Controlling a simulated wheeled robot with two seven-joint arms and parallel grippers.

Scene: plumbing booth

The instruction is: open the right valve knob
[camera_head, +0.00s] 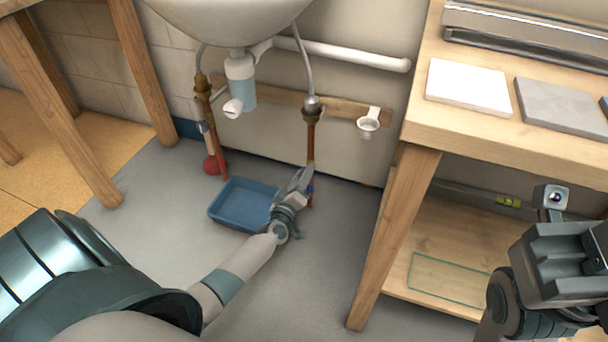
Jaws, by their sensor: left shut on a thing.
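Two brown supply pipes with brass fittings stand under the sink. The right pipe (311,140) runs down behind my left gripper (301,178). My left gripper reaches in from the lower left and is shut at the lower part of this pipe. A small blue piece (310,187) shows beside the fingers and seems to be part of the right valve knob; the rest is hidden by the gripper.
A blue tray (232,203) lies on the floor just left of my left gripper. A wooden workbench (425,130) blocks the right side.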

